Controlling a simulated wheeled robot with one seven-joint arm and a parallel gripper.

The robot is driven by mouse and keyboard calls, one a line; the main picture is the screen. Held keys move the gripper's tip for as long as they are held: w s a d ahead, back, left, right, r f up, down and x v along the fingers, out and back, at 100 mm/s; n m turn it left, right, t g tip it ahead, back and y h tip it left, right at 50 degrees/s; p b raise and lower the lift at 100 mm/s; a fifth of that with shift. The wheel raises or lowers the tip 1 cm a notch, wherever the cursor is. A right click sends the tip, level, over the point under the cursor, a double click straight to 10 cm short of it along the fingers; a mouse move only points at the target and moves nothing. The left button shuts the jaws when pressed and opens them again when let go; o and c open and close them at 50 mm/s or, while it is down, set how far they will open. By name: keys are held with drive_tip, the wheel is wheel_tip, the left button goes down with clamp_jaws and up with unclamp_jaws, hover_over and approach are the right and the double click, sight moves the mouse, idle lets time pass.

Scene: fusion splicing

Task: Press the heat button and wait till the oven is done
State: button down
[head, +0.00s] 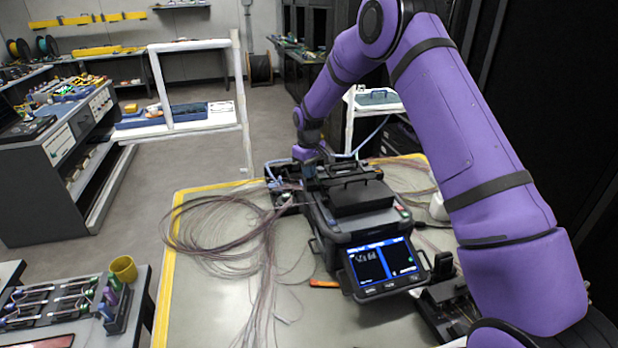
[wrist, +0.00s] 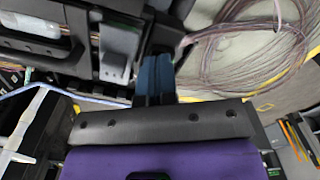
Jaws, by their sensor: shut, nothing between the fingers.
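The fusion splicer (head: 345,228) stands on the worktable with its dark lid down. Its screen (head: 380,264) is lit blue, with small white images and text too fine to read. My gripper (head: 308,158) is at the splicer's far left corner, pointing down. In the wrist view its blue fingers (wrist: 153,78) are together and empty, with the tips close to the splicer's dark housing (wrist: 118,45). I cannot tell whether they touch it. The heat button is not distinguishable, and may be hidden by the fingers. The oven's state cannot be read.
Loose coils of thin fibre (head: 215,225) lie left of the splicer and also show in the wrist view (wrist: 235,55). A dark tool (head: 445,300) sits at the right front of the worktable (head: 200,315). A yellow cup (head: 124,268) stands on a side bench.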

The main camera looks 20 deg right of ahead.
drive_tip(key=shift+f, duration=0.25)
drive_tip(key=shift+r, duration=3)
drive_tip(key=shift+r, duration=0.1)
drive_tip(key=s+d+r+m+t, duration=0.1)
drive_tip(key=s+d+r, duration=0.1)
drive_tip(key=s+r, duration=0.9)
drive_tip(key=s+d+r+m+t, duration=0.1)
drive_tip(key=s+d+r+m, duration=0.1)
drive_tip(key=s+r, duration=0.9)
drive_tip(key=s+d+r+m+t, duration=0.1)
drive_tip(key=s+r, duration=0.1)
drive_tip(key=s, duration=1.1)
drive_tip(key=s+d+r+m+t, duration=0.2)
drive_tip(key=s, duration=1.1)
drive_tip(key=shift+s+r, duration=0.15)
drive_tip(key=shift+s, duration=0.15)
